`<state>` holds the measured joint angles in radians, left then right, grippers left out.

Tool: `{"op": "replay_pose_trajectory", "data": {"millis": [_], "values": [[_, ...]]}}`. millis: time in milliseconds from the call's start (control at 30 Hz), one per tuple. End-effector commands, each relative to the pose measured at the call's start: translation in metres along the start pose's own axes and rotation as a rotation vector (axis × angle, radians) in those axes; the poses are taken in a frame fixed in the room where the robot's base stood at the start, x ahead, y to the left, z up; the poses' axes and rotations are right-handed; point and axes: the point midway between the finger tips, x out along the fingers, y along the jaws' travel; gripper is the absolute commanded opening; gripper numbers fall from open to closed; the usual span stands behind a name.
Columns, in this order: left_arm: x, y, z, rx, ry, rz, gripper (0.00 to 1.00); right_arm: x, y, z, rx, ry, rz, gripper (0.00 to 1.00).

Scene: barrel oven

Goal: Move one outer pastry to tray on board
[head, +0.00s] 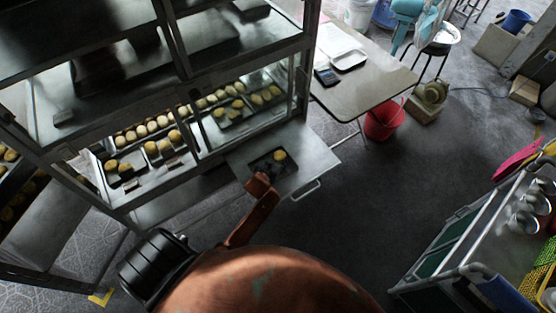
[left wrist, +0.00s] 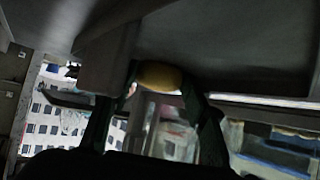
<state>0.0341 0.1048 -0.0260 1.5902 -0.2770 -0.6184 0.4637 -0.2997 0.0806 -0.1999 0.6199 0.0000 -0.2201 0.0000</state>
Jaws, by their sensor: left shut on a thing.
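In the head view, a dark tray (head: 288,168) lies on a pale board (head: 316,160) at the front of the glass display cabinet. A round golden pastry (head: 279,155) shows over this tray, at the tips of my left gripper (head: 271,166). The left wrist view shows a yellow pastry (left wrist: 160,76) between the two dark fingers, close to a dark surface. My left gripper is shut on this pastry. I cannot tell whether the pastry touches the tray. Several other pastries (head: 151,147) sit on trays inside the cabinet. My right gripper is not in view.
The cabinet's metal frame (head: 185,75) stands close to my left arm. A table (head: 372,85) with a white tray (head: 348,60) stands beyond the board. A red bucket (head: 384,122) is on the floor. Open floor lies to the right, before a cart (head: 450,235).

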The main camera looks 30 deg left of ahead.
Motion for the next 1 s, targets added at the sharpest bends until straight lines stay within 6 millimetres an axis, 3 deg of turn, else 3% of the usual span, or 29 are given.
{"op": "replay_pose_trajectory", "data": {"millis": [267,300,400,733,1000], "values": [[0.001,0.000,0.001,-0.001,0.001,0.001,0.18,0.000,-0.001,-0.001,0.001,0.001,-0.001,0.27],[0.001,0.000,0.001,-0.001,0.000,0.000,0.44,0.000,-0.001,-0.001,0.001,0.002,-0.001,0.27],[0.001,0.000,0.001,-0.001,0.000,0.000,0.50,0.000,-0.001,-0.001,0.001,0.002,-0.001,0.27],[-0.003,0.000,-0.003,-0.001,0.001,0.000,0.50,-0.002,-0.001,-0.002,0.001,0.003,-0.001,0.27],[-0.051,0.000,-0.003,-0.003,0.001,0.001,0.50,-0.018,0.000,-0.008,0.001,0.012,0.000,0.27]]}}
